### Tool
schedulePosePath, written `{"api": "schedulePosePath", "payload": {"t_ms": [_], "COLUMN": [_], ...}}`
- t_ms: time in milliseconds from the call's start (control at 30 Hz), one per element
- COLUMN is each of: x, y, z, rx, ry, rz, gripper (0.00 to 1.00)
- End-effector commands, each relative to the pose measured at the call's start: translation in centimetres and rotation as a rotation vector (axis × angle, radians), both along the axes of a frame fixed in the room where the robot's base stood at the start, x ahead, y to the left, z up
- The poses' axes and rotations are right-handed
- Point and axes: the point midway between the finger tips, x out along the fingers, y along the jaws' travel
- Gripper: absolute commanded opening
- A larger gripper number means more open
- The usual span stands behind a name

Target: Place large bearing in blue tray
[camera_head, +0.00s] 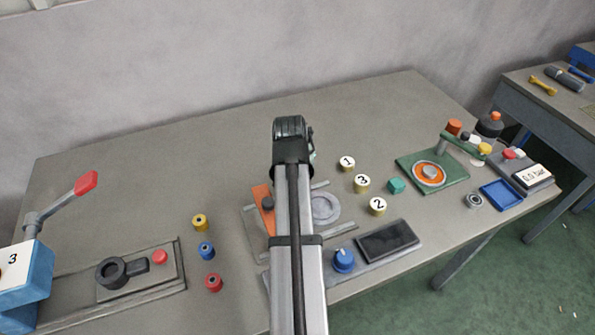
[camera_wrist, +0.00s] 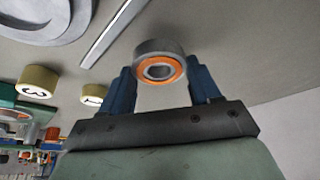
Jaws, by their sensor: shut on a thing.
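A grey metal bearing with an orange inner ring (camera_wrist: 160,65) is held between the blue fingers of my gripper (camera_wrist: 162,82) in the wrist view. One finger is on each side of it, and it is clear of the table. In the head view my gripper (camera_head: 291,128) is over the middle of the table, and the arm hides its fingertips and the held bearing. The blue tray (camera_head: 501,195) lies empty near the table's right front edge. A smaller-looking grey ring (camera_head: 474,201) lies just left of the tray.
A green plate with an orange ring (camera_head: 430,174) lies left of and behind the tray. A dark box with a white label (camera_head: 532,175) is right of it. Numbered cylinders (camera_head: 362,183) and a teal block (camera_head: 396,186) stand between my arm and the green plate.

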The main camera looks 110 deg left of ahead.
Motion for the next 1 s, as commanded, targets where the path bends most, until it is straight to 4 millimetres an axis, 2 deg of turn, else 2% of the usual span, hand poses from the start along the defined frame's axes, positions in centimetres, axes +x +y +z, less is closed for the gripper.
{"api": "schedulePosePath", "payload": {"t_ms": [33, 300, 500, 833, 1000], "x": [0.0, -0.1, 0.0, 0.0, -0.4], "y": [0.1, 0.1, 0.1, 0.0, 0.6], "z": [1.0, 5.3, 7.5, 8.2, 8.5], "rx": [0.003, 0.003, 0.002, 0.0, 0.001], "ry": [0.001, 0.001, 0.001, 0.0, 0.0], "rz": [0.0, 0.0, 0.0, 0.014, 0.083], "gripper": [0.2, 0.2, 0.2, 0.2, 0.2]}}
